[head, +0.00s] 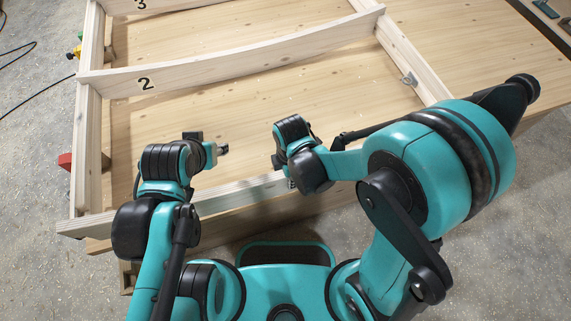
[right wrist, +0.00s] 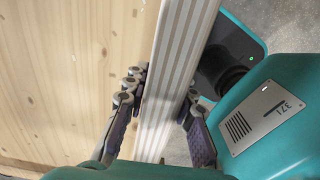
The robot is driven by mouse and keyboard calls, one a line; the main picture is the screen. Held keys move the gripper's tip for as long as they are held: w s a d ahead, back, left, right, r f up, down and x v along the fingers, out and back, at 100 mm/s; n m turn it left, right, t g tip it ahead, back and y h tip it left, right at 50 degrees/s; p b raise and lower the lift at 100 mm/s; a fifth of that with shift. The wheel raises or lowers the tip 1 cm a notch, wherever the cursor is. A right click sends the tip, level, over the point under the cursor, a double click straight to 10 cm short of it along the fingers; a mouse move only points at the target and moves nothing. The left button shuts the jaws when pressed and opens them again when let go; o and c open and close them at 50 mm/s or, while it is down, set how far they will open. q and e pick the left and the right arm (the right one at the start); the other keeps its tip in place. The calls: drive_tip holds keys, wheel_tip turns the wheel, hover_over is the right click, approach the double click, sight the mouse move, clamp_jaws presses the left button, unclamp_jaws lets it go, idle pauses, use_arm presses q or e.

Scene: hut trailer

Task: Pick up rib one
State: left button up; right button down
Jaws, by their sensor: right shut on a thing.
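A pale, grooved board, which I take to be rib one (right wrist: 180,62), runs up through the middle of the right wrist view. My right gripper (right wrist: 160,97) is shut on it, with fingers on both sides. In the head view the same board (head: 240,193) seems to lie along the near side of the wooden frame; no number shows on it. My right wrist (head: 302,160) is above it and hides most of that gripper. My left gripper (head: 221,149) is over the near bay, apart from the board; its finger opening is not clear.
Rib two (head: 200,72), marked 2, crosses the frame farther back, with another rib marked 3 (head: 170,5) behind it. The frame's left rail (head: 88,150) has a red clamp (head: 65,161) beside it. Tools (head: 545,9) lie at the far right. A black cable crosses the floor at left.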

drive_tip(key=s+d+p, duration=0.1)
drive_tip(key=s+d, duration=0.3)
drive_tip(key=s, duration=0.8)
